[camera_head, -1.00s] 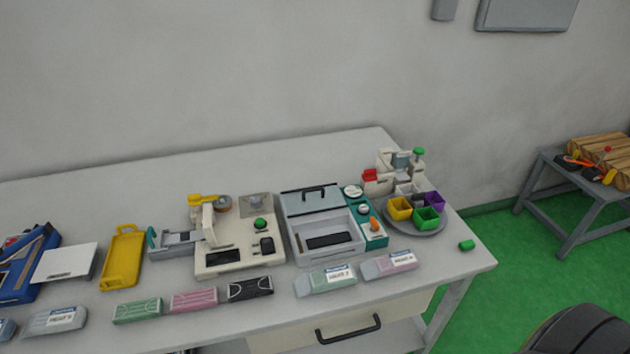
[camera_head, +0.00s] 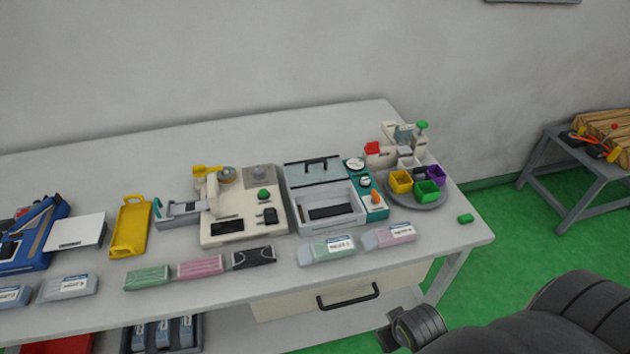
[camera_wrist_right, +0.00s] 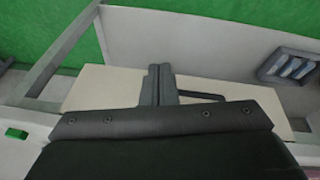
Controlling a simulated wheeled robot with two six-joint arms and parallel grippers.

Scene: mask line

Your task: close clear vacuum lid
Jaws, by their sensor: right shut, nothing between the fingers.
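The vacuum machine (camera_head: 325,214) stands on the table with its clear grey lid (camera_head: 313,172) raised at the back. The lid has a black handle on it. The chamber is open and shows a dark bar inside. A teal control panel with a gauge and knobs is on its right side. My right gripper (camera_wrist_right: 158,72) is shut and empty in the right wrist view, near the drawer front below the table top. In the head view my right arm enters at the lower right, apart from the machine. My left gripper is not in view.
Mask packs (camera_head: 200,268) and labelled pouches (camera_head: 327,250) lie along the front of the table. A sealer (camera_head: 245,212) stands left of the machine, and a round tray with coloured cups (camera_head: 415,199) stands right. A drawer handle (camera_head: 347,297) sticks out below.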

